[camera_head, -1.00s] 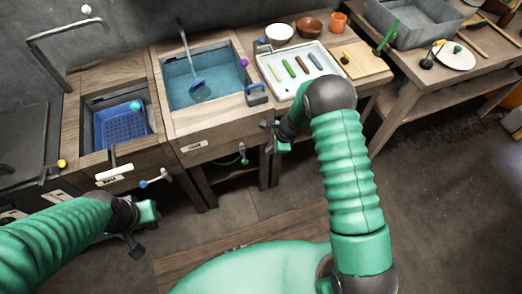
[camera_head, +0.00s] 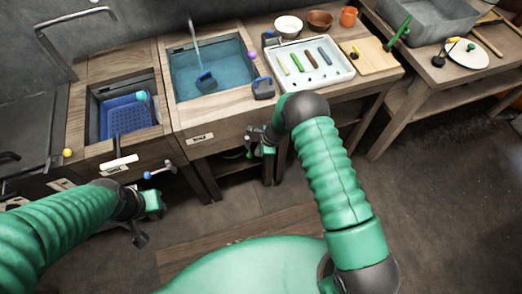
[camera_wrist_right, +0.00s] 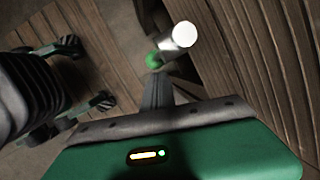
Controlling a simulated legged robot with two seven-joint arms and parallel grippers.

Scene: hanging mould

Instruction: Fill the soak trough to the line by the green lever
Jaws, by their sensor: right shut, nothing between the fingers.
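Two basins are sunk in the wooden bench in the head view: a larger one of blue water (camera_head: 212,82) and, left of it, one with a blue grid-bottomed insert (camera_head: 128,118). Their labels are too small to read, so I cannot tell which is the soak trough. A fill line cannot be made out. My right gripper (camera_head: 257,141) is shut and empty below the larger basin's front. In the right wrist view, a green knob (camera_wrist_right: 152,60) with a pale cylinder (camera_wrist_right: 183,36) lies just beyond its fingers; contact is unclear. My left gripper (camera_head: 146,220) is low at left, apart from the bench.
A blue-tipped lever (camera_head: 159,172), a white handle (camera_head: 119,162) and a yellow knob (camera_head: 67,152) stick out at the left basin's front. The floor at right is clear.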

